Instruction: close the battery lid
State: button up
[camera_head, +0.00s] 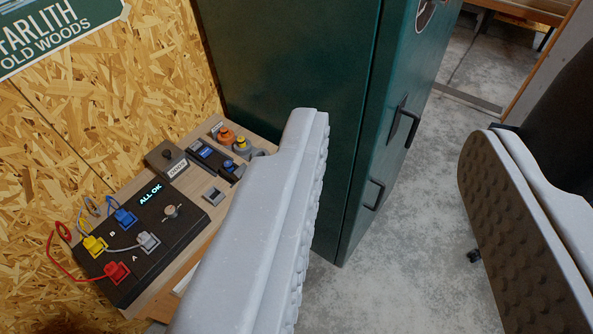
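My gripper (394,128) is open and empty. Its two grey padded fingers stand wide apart in the foreground, with the green cabinet and floor between them. The left finger covers the right part of a wooden bench (172,291). On the bench, a dark box with a blue part (208,154) lies between a grey labelled box (166,159) and an orange-and-grey button (226,136). I cannot tell for sure which part is the battery lid, or whether it stands open. The gripper is to the right of these devices, not visibly touching any.
A black panel (185,225) reading "ALL OK" carries coloured plugs, cables and a knob. A yellow-topped grey part (242,146) and a small grey switch (213,195) are nearby. A tall green cabinet (290,60) with handles stands behind.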

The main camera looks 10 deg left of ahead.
aim_at(236, 175)
jog(key=z, duration=0.55)
jog(key=i, duration=0.85)
jog(key=u, duration=0.45)
